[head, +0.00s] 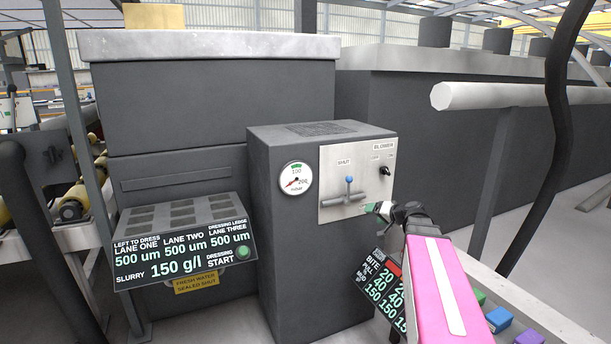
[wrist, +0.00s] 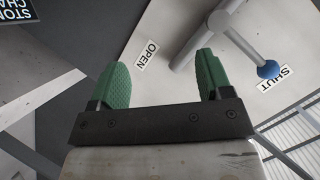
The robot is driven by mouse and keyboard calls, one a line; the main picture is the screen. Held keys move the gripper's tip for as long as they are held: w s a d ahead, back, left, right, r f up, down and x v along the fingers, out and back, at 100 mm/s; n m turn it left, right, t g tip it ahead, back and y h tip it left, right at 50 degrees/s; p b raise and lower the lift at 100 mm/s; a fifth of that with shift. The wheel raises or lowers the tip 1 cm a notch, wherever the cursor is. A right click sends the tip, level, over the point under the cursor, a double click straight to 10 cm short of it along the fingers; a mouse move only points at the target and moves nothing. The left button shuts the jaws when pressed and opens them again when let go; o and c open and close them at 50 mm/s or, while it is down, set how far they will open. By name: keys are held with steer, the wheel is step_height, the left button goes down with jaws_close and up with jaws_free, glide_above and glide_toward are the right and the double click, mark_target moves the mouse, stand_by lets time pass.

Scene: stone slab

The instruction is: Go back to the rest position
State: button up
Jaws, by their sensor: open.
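My gripper (head: 378,208) is at the lower right of the pale valve panel (head: 331,211) in the head view, its green fingers towards the panel. In the wrist view the two green fingers (wrist: 162,72) stand wide apart with nothing between them. The grey valve lever (head: 349,190) has a blue knob (head: 349,180) at its upper end, below the SHUT label. In the wrist view the knob (wrist: 268,69) is beside the SHUT label, and the OPEN label (wrist: 147,54) is apart from it. The fingers appear clear of the lever.
The dark cabinet (head: 297,240) carries a pressure gauge (head: 296,178) and a blower switch (head: 384,170). A slanted display (head: 185,240) is at left. A bite display (head: 375,275) is partly hidden by my arm. Coloured blocks (head: 499,319) lie at lower right. A pale rail (head: 520,94) is at upper right.

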steer(key=s+a+f+n+g+h, duration=0.1)
steer(key=s+a+f+g+h, duration=0.3)
steer(key=s+f, duration=0.6)
steer(key=s+a+f+n+g+h, duration=0.1)
steer(key=s+a+f+g+h, duration=0.2)
steer(key=s+f, duration=0.7)
steer(key=s+a+g, duration=0.2)
steer(key=g, duration=0.1)
steer(key=shift+a+f+n+g+h, duration=0.15)
steer(key=shift+f+n+g+h, duration=0.15)
steer(key=shift+f+g+h, duration=0.1)
